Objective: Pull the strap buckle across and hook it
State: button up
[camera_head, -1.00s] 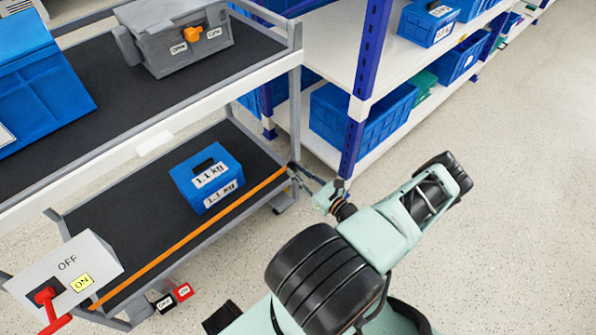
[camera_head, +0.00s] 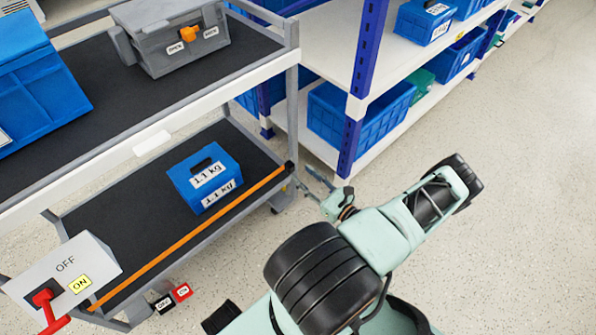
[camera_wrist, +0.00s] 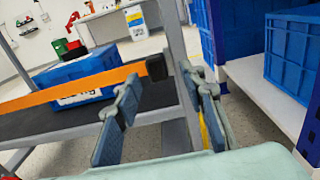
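The orange strap (camera_head: 190,237) runs taut along the front of the cart's lower shelf. Its black buckle (camera_head: 289,167) is at the right end, by the cart's right corner post. In the wrist view the buckle (camera_wrist: 157,67) shows just beyond and between my fingertips, in front of the grey post; I cannot tell whether it is hooked. My gripper (camera_head: 306,177) is just right of the buckle, with a small gap to it in the head view. In the wrist view my gripper (camera_wrist: 160,80) has its fingers wide apart with nothing between the pads.
A blue 1.1 kg box (camera_head: 205,178) stands on the lower shelf behind the strap. A grey switch box (camera_head: 66,268) with a red lever is at lower left. A shelf rack with a blue post (camera_head: 350,145) stands close behind my gripper. The floor at right is clear.

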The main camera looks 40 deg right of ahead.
jog(key=shift+s, duration=1.6)
